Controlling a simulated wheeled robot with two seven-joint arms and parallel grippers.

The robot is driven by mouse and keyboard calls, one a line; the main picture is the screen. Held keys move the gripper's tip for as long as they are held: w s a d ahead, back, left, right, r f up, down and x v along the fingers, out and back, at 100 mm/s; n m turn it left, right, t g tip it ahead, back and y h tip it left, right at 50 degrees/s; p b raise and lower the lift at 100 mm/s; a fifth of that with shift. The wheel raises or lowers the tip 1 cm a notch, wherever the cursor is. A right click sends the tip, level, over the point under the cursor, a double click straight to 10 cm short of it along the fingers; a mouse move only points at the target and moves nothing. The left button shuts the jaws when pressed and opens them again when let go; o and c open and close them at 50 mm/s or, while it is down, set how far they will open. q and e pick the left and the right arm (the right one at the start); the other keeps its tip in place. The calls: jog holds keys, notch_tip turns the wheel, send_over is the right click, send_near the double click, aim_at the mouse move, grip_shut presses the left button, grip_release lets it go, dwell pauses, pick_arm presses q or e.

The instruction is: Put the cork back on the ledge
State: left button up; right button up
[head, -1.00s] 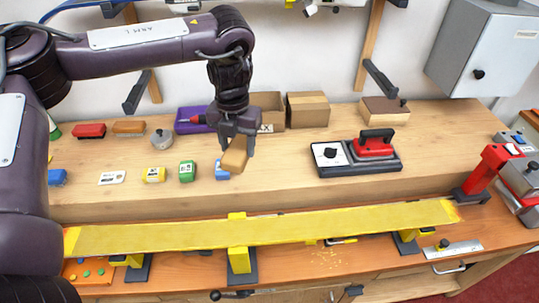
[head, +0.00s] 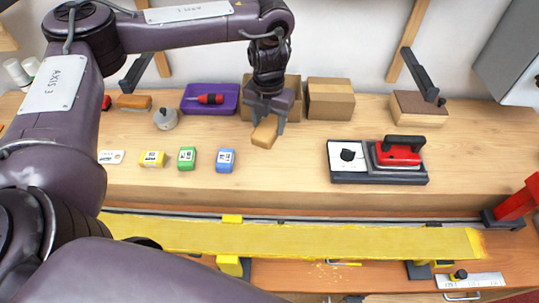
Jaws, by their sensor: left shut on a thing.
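The cork (head: 265,133), a small tan block, is in my left gripper (head: 268,117), which points down with its fingers shut on it. The cork is slightly tilted and hangs over the wooden ledge (head: 330,195), right of a blue block (head: 226,160) and in front of a cardboard box. Its underside is hidden, so I cannot tell whether it touches the ledge. My right gripper is not in view.
Green (head: 187,158) and yellow (head: 153,159) blocks stand left of the blue one. A purple tray (head: 211,99) and cardboard boxes (head: 331,99) stand behind. The ledge front is clear.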

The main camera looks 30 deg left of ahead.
pick_arm(q)
notch_tip(320, 180, down, 9)
jog(key=shift+f+b, duration=0.2)
jog(key=shift+b, duration=0.5)
notch_tip(320, 180, down, 4)
jog(key=shift+r+b, duration=0.25)
jog(key=shift+b, duration=0.2)
jog(key=shift+w+f, duration=0.15)
jog(key=shift+f, duration=0.2)
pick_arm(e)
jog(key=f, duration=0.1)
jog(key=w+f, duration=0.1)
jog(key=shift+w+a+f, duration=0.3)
pick_arm(q)
jog(key=o, duration=0.6)
jog(key=shift+f, duration=0.2)
jog(key=shift+c, duration=0.2)
jog(key=o, duration=0.5)
jog(key=shift+c, duration=0.2)
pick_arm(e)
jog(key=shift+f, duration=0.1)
pick_arm(q)
jog(key=shift+r, duration=0.1)
